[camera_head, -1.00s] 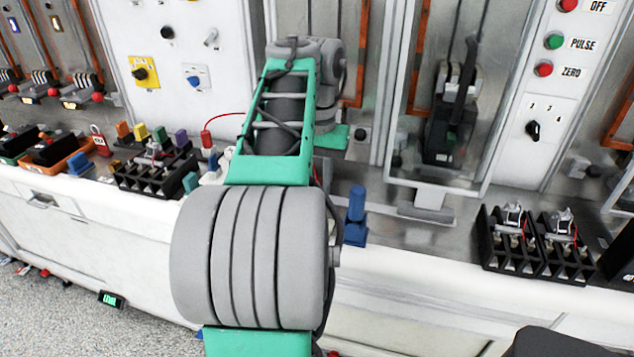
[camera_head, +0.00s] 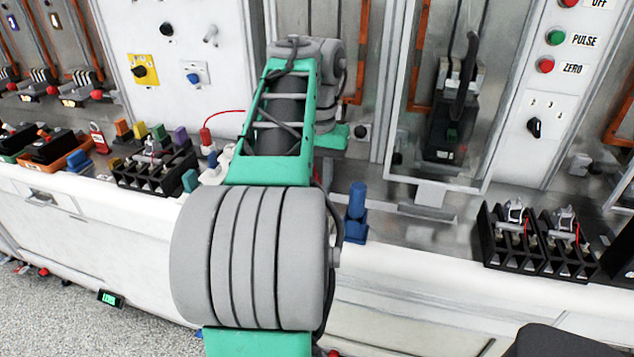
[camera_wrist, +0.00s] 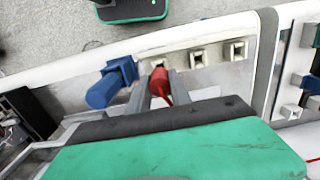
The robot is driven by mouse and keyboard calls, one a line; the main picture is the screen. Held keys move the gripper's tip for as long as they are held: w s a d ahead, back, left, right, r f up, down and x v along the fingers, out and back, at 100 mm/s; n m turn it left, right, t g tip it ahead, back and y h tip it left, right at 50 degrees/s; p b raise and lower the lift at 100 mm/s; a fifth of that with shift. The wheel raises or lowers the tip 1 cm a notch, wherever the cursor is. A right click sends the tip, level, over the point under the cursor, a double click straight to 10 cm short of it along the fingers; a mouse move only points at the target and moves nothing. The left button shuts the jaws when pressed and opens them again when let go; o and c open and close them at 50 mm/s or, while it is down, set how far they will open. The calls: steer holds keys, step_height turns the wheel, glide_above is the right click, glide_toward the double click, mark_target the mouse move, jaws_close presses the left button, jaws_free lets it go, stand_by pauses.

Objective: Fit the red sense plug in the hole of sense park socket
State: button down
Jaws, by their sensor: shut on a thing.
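The red sense plug (camera_wrist: 161,82) is between the two grey fingers of my gripper (camera_wrist: 157,88) in the wrist view. Its front end is at the leftmost of a row of pale square sockets (camera_wrist: 196,57), each with a dark hole. I cannot tell from this angle whether its tip is in the hole or just above it. I see no label naming the sense park socket. In the head view my arm hides the gripper, the plug and these sockets.
A blue upright part (camera_head: 356,213) stands close beside my arm; it also shows left of the fingers in the wrist view (camera_wrist: 110,84). Black terminal blocks (camera_head: 515,240) stand at right. A red-topped post with a red wire (camera_head: 206,138) is at left.

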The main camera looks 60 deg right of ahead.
steer(key=shift+f+b, duration=1.55)
steer(key=shift+f, duration=0.05)
steer(key=c, duration=1.1)
jaws_free()
step_height(320, 180, up, 8)
steer(key=p, duration=0.7)
steer(key=shift+d+f, duration=0.1)
